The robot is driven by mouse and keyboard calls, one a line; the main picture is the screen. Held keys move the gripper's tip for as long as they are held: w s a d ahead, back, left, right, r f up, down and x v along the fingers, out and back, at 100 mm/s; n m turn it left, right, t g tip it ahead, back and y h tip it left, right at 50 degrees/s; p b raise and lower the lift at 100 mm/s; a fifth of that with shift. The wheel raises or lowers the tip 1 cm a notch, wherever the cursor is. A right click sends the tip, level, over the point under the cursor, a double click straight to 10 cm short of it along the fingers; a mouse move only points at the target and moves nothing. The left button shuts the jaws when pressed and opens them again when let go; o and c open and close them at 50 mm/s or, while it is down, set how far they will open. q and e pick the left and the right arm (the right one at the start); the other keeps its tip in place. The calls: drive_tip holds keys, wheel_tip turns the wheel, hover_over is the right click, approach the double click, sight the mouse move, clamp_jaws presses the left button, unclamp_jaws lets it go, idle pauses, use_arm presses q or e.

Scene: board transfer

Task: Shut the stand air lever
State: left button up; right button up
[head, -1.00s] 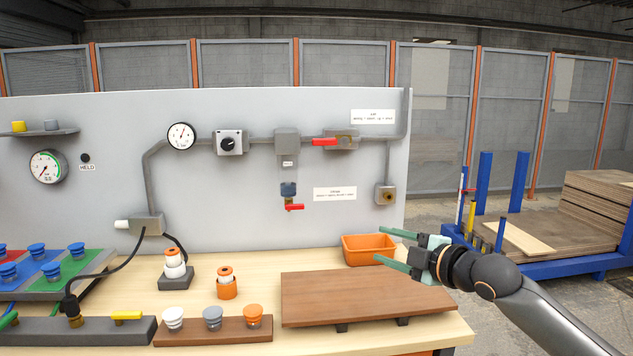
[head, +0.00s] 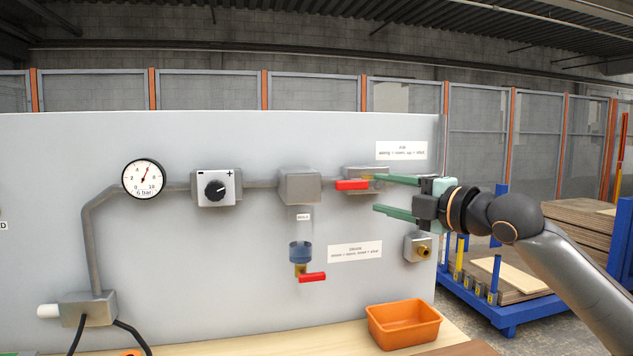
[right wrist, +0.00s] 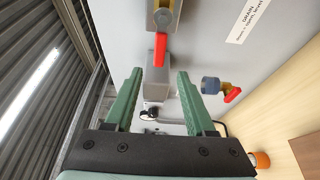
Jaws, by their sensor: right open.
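The red air lever (head: 352,185) lies level along the pipe, pointing left from its valve (head: 380,186) under the upper white label. My right gripper (head: 376,194) is open and empty, its green fingers pointing left, the upper one overlapping the valve in the head view. In the right wrist view the red air lever (right wrist: 160,50) appears ahead of the gap between the fingertips (right wrist: 158,76), with nothing between the fingers. I cannot tell whether a finger touches the valve. My left gripper is out of view.
A second red lever, the drain lever (head: 312,277), sits below the filter bowl (head: 300,252). A brass outlet (head: 424,251) is below my right gripper. An orange bin (head: 404,322) stands on the bench. The gauge (head: 144,178) and regulator knob (head: 216,189) are to the left.

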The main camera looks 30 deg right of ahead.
sight(350, 185)
drive_tip(key=w+p, duration=0.1)
drive_tip(key=w, duration=0.3)
drive_tip(key=w+a+p, duration=0.1)
drive_tip(key=w, duration=0.3)
drive_tip(key=w+a+p, duration=0.1)
drive_tip(key=w, duration=0.3)
drive_tip(key=shift+w+r, duration=0.1)
drive_tip(key=shift+w, duration=0.25)
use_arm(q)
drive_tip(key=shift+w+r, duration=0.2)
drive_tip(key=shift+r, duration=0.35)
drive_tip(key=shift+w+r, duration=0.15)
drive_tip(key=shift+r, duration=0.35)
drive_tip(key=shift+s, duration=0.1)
use_arm(e)
drive_tip(key=shift+c, duration=0.2)
drive_tip(key=c, duration=0.4)
clamp_jaws()
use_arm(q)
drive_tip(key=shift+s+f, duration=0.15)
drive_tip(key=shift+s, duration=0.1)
